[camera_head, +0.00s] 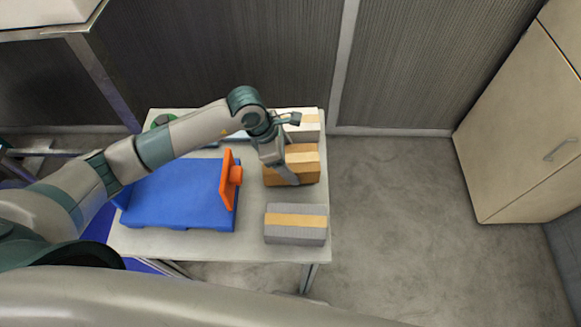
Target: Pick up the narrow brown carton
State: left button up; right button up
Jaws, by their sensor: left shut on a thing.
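A brown carton (305,156) with a lighter tape band stands on the right side of the pale table, between a white carton behind it and a grey carton in front. My left gripper (286,176) reaches down over the carton's left part and is shut on it. The arm and gripper hide some of the carton's left side. I cannot tell whether the carton is lifted off the table. My right gripper is not in view.
A grey carton (296,224) with a tan band sits at the table's (190,244) front right. A white carton (308,122) stands behind. A blue platform (180,195) with an orange upright piece (228,180) lies to the left. Clear floor is to the right.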

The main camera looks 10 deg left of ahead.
pick_arm(q)
jog(key=s+d+r+b, duration=0.4)
jog(key=d+r, duration=0.4)
jog(key=d, duration=0.2)
jog(key=shift+s+d, duration=0.2)
jog(key=shift+s, duration=0.4)
jog(key=shift+f, duration=0.1)
